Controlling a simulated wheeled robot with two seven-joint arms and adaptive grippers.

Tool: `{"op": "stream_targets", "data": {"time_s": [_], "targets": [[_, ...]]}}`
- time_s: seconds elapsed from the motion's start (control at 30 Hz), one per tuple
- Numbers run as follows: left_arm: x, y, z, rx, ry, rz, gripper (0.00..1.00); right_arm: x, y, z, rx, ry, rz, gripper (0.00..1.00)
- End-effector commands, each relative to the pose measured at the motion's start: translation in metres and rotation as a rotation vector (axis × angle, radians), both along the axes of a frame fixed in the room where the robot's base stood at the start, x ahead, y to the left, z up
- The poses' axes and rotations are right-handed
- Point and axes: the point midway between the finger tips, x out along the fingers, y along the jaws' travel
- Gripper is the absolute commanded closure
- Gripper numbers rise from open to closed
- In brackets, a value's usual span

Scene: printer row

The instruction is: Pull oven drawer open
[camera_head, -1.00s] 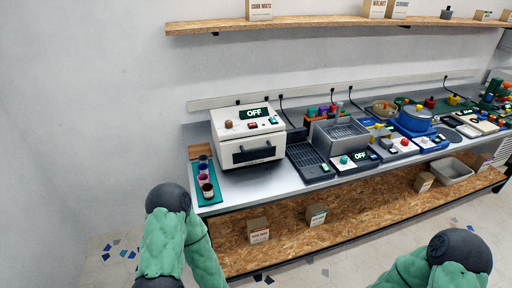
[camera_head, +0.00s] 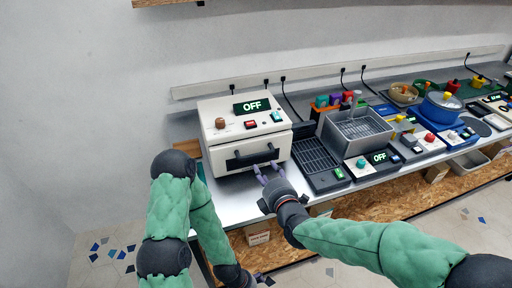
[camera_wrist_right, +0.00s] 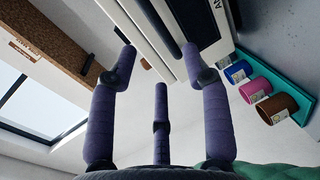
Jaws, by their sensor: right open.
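The oven (camera_head: 276,138) is a white box with an OFF display, at the left end of the counter. Its drawer front (camera_head: 222,162) looks shut and carries a dark bar handle (camera_head: 253,157). My right gripper (camera_head: 266,168) is open just in front of and below the handle's right part, with purple fingers pointing at the oven. In the right wrist view my gripper (camera_wrist_right: 158,60) has its fingers spread, with the dark handle (camera_wrist_right: 160,27) beyond and between the tips; I cannot tell whether they touch.
A black grilled tray (camera_head: 318,160) and a grey basin (camera_head: 357,132) stand to the oven's right. Small cups, one blue (camera_wrist_right: 237,72) and one pink (camera_wrist_right: 257,88), stand on a teal mat (camera_wrist_right: 292,79) beside the oven. The counter's front edge lies under my right wrist.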

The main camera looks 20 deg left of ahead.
Motion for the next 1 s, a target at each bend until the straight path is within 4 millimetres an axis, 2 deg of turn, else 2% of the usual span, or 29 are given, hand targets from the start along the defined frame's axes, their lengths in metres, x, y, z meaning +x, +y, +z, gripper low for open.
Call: {"op": "stream_targets", "data": {"time_s": [0.17, 0.7, 1.0], "targets": [[-0.001, 0.000, -0.004, 0.000, 0.002, -0.001, 0.00, 0.009, 0.008, -0.002, -0.005, -0.010, 0.003, 0.51], [0.000, 0.000, -0.028, 0.000, 0.001, 0.000, 0.00, 0.074, 0.051, -0.019, -0.003, -0.007, 0.002, 0.51], [0.000, 0.000, -0.031, 0.000, 0.001, 0.000, 0.00, 0.087, 0.060, -0.021, -0.003, -0.007, 0.002, 0.51]]}}
